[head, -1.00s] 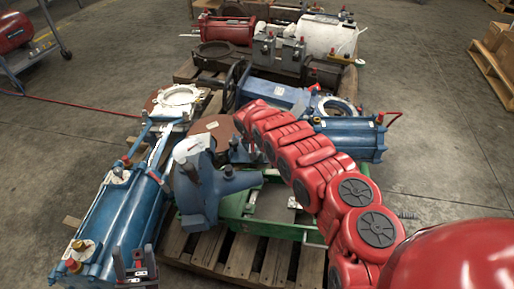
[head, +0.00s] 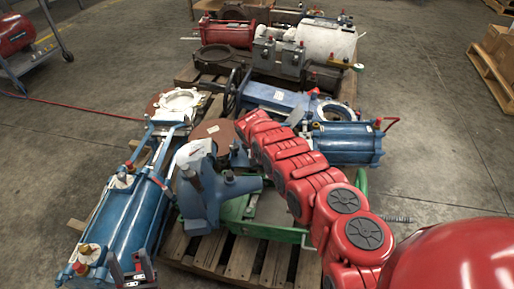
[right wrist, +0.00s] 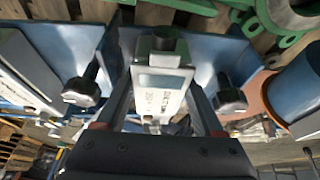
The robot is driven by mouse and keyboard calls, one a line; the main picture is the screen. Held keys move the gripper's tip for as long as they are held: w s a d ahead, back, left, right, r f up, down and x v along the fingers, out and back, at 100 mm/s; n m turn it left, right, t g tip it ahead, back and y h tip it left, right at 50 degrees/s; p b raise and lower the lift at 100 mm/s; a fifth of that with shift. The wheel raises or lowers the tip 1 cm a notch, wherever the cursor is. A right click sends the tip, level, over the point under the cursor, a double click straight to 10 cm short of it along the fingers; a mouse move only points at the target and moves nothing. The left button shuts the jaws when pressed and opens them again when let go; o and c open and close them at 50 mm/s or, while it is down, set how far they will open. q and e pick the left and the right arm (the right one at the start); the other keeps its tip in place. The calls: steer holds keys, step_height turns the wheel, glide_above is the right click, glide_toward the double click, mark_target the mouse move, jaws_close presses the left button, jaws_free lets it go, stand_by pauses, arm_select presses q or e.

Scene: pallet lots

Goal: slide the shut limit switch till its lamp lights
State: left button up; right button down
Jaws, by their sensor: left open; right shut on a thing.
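A grey-white boxy switch body (right wrist: 165,80) with a printed label and a dark round part at its upper end fills the middle of the right wrist view; it looks like the limit switch. My right gripper (right wrist: 160,95) is shut on it, one finger along each side. No lit lamp shows; the dark round part is unlit, and I cannot tell whether it is the lamp. In the head view this switch and my right gripper are hidden or too small to tell, at the far end of my red arm. My left gripper (head: 134,270) is open and empty at the lower left.
Blue cylinders lie at left (head: 122,215) and right (head: 345,143), around a green frame (head: 270,232) on a wooden pallet (head: 240,262).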

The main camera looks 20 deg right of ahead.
steer(key=shift+s+d+r+p, duration=0.15)
steer(key=shift+r+p, duration=0.1)
steer(key=shift+p, duration=0.15)
steer(key=shift+d, duration=0.2)
steer(key=shift+d+f, duration=0.15)
steer(key=shift+c, duration=0.2)
jaws_free()
steer(key=shift+s, duration=0.1)
